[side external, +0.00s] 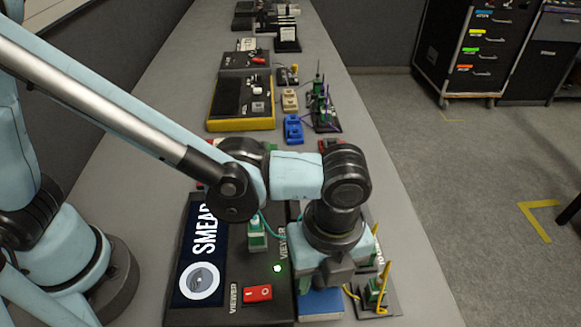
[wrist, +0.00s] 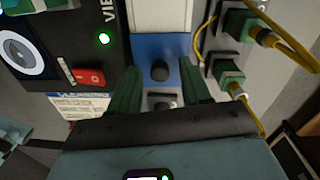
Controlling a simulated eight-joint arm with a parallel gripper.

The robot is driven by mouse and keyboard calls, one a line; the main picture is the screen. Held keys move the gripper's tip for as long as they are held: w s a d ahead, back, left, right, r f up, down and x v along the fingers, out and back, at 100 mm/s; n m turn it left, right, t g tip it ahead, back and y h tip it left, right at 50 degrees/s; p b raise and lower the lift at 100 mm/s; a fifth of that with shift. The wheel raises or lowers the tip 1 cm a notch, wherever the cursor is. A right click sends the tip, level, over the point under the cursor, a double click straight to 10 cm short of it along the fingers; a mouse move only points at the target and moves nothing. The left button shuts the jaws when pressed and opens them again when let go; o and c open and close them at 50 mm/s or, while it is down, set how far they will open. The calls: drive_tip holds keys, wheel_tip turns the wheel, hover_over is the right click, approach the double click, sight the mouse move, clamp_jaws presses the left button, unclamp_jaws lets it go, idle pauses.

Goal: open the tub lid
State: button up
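A blue box-like object (wrist: 145,46), which looks like the tub, lies under my gripper in the wrist view. It carries a dark round knob (wrist: 160,70) and has a pale panel (wrist: 160,14) beyond it. In the side view part of the blue object (side external: 320,304) shows below my wrist. My gripper (wrist: 160,82) is open, with its two dark green fingers apart on either side of the knob. I see no grip on the knob; whether the fingertips touch the blue surface cannot be told. My wrist hides the fingertips in the side view.
The black viewer box (side external: 245,262) with a red switch (side external: 258,293) and lit green lamp stands left of the blue object. Green connectors (wrist: 228,72) with yellow cables are close on the right. Other devices line the grey bench farther back.

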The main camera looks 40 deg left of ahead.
clamp_jaws()
drive_tip(key=shift+w, duration=0.1)
drive_tip(key=w+a, duration=0.4)
drive_tip(key=shift+w+a, duration=0.35)
drive_tip(key=shift+a, duration=0.05)
drive_tip(key=shift+o, duration=0.5)
unclamp_jaws()
wheel_tip(320, 180, up, 12)
drive_tip(key=shift+w+d, duration=0.15)
drive_tip(key=shift+w, duration=0.05)
